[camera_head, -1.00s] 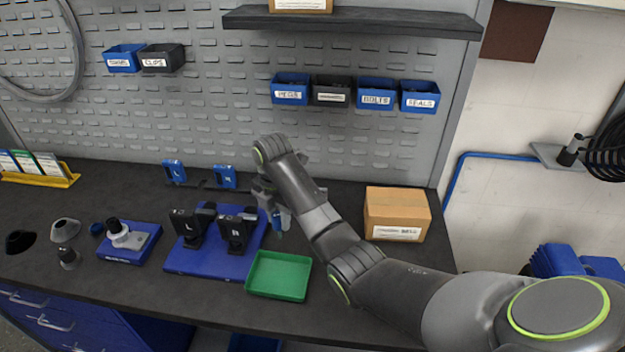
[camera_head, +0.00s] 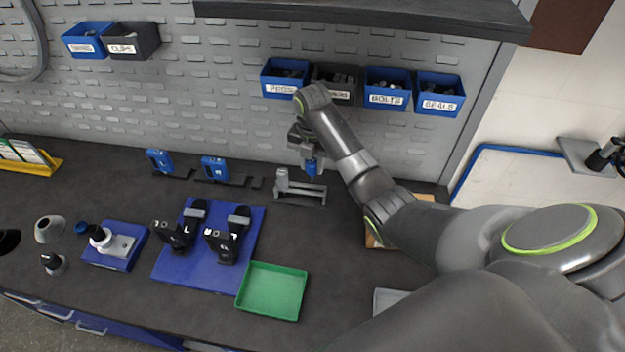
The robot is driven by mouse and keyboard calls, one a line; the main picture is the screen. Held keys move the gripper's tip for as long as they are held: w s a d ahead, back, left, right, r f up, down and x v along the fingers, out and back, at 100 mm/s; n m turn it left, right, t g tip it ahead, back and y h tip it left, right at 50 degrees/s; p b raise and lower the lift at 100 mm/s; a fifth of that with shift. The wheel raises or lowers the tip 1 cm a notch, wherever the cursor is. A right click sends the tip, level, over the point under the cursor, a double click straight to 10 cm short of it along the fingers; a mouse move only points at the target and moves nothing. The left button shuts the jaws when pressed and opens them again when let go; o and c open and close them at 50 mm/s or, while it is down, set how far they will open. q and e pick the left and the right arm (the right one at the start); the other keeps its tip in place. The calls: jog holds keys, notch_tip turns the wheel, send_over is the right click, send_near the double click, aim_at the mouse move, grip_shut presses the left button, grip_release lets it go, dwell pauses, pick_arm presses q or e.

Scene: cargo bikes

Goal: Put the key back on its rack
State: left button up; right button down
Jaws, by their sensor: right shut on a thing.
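My right gripper (camera_head: 309,156) is shut on the key (camera_head: 311,168), of which only a small blue part shows below the fingers. It holds the key at the back of the bench, over or just behind the grey rack (camera_head: 312,200). The rack is a low grey holder with an upright grey post at its left end. I cannot tell whether the key touches the rack. The rest of the key is hidden by the gripper. My left gripper is not in view.
Two blue blocks on dark stands (camera_head: 214,168) are left of the rack. A blue board (camera_head: 176,268) with two black holders and a green tray (camera_head: 272,291) lie in front. A cardboard box (camera_head: 416,198) is partly behind my right arm. Bins (camera_head: 387,89) hang above.

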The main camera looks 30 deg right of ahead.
aim_at(312, 182)
notch_tip(312, 182, down, 2)
jog(key=shift+f, duration=0.2)
notch_tip(312, 182, down, 4)
jog(key=shift+r+p, duration=0.15)
jog(key=shift+p, duration=0.4)
jog(key=shift+f, duration=0.25)
jog(key=shift+d, duration=0.1)
jog(key=shift+f, duration=0.15)
jog(key=shift+f, duration=0.25)
jog(key=c, duration=1.1)
grip_release()
